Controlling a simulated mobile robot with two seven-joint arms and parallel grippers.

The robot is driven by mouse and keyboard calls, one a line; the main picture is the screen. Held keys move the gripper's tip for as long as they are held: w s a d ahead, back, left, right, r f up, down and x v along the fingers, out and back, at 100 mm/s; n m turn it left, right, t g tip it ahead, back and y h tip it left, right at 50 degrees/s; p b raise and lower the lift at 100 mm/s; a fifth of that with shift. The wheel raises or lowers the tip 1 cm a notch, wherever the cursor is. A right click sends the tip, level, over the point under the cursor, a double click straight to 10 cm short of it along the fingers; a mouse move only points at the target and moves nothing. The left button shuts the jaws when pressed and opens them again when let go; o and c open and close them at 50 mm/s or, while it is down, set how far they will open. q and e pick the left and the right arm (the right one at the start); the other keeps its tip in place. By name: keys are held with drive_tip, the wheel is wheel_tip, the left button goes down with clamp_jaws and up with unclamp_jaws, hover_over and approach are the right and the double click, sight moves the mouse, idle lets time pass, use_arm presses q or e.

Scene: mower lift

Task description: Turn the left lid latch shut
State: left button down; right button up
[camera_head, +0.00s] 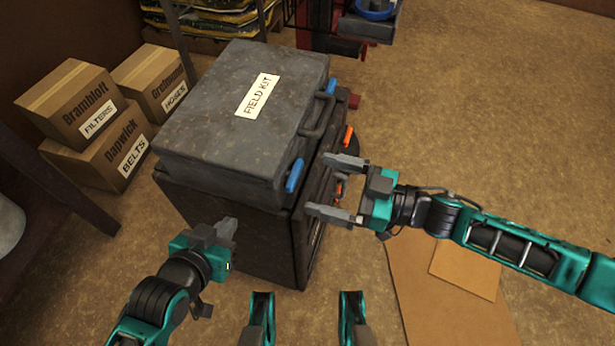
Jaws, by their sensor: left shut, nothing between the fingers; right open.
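A dark grey case (240,110) labelled FIELD KIT lies on a dark box (215,205). Its front edge, facing right, has a handle and two blue latches. The nearer, left blue latch (295,176) stands tilted at the near corner; the farther blue latch (331,86) is at the far end. How fully either is turned I cannot tell. My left gripper (226,228) is shut and empty, in front of the box's near side, left of and below the left latch. My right gripper (334,187) is open, its fingers pointing left toward the box front, right of that latch.
Two orange latches, far (348,136) and near (339,188), sit on the box front, the near one between my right fingers in the picture. Cardboard cartons (78,104) stand left behind a dark post. Flat cardboard (430,290) lies at front right. Floor at right is clear.

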sight(299, 176)
drive_tip(key=x, duration=0.4)
drive_tip(key=c, duration=1.1)
drive_tip(key=shift+o, duration=0.2)
